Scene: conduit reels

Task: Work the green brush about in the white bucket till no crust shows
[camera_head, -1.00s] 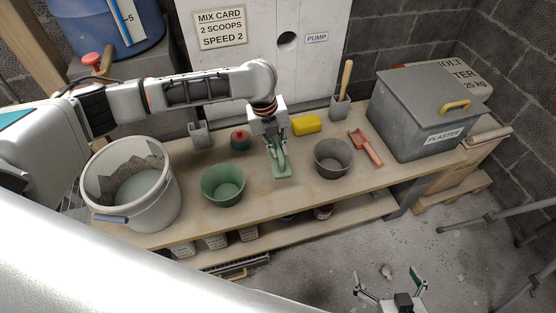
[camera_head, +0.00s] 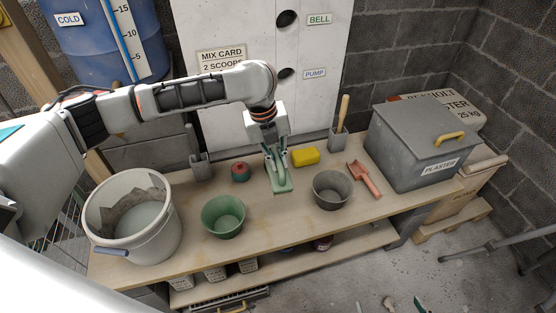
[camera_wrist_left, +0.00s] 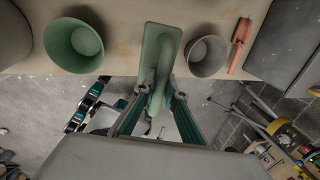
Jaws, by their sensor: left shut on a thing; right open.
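My left gripper (camera_head: 275,150) is shut on the green brush (camera_head: 283,186), well to the right of the bucket, between the green bowl and the grey pot.
The green bowl (camera_head: 223,216) stands between bucket and brush. The grey pot (camera_head: 331,190), red scoop (camera_head: 363,178), yellow sponge (camera_head: 305,157), a red-topped item (camera_head: 240,172) and grey holders (camera_head: 200,167) are near. The plaster bin (camera_head: 415,145) fills the right end.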

